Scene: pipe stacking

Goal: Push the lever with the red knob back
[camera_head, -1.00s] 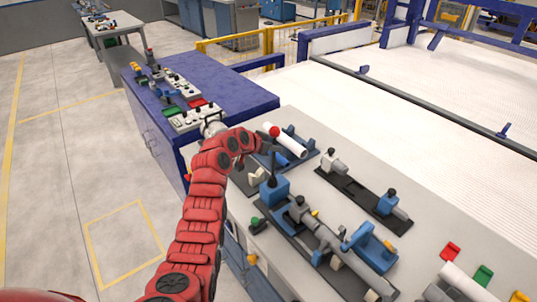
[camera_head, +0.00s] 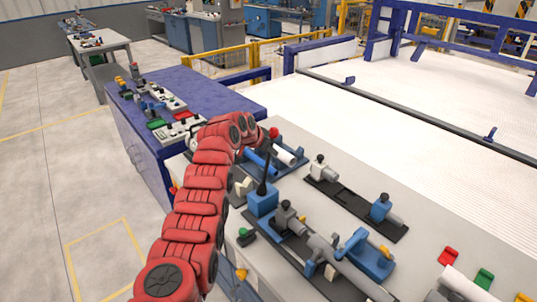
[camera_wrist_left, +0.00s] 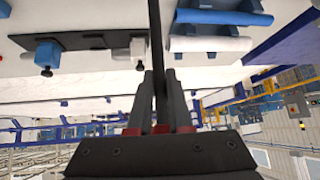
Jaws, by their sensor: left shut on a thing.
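The red knob (camera_head: 274,132) tops a thin black lever (camera_head: 264,174) that rises from a blue block (camera_head: 262,200) on the workbench, tilted slightly to the right in the head view. My left gripper (camera_head: 262,144) is at the lever just below the knob; my red arm partly hides this spot. In the left wrist view, the two dark fingers (camera_wrist_left: 158,82) are shut around the dark lever rod (camera_wrist_left: 155,30), which runs up past the top edge. The knob does not show there. My right gripper is out of view.
Blue and white cylinders (camera_head: 284,155) lie close behind the lever. A black rail fixture (camera_head: 350,197) is to its right, and a grey pipe in a clamp fixture (camera_head: 330,255) is in front. A blue cabinet (camera_head: 200,90) with control panels stands at the left.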

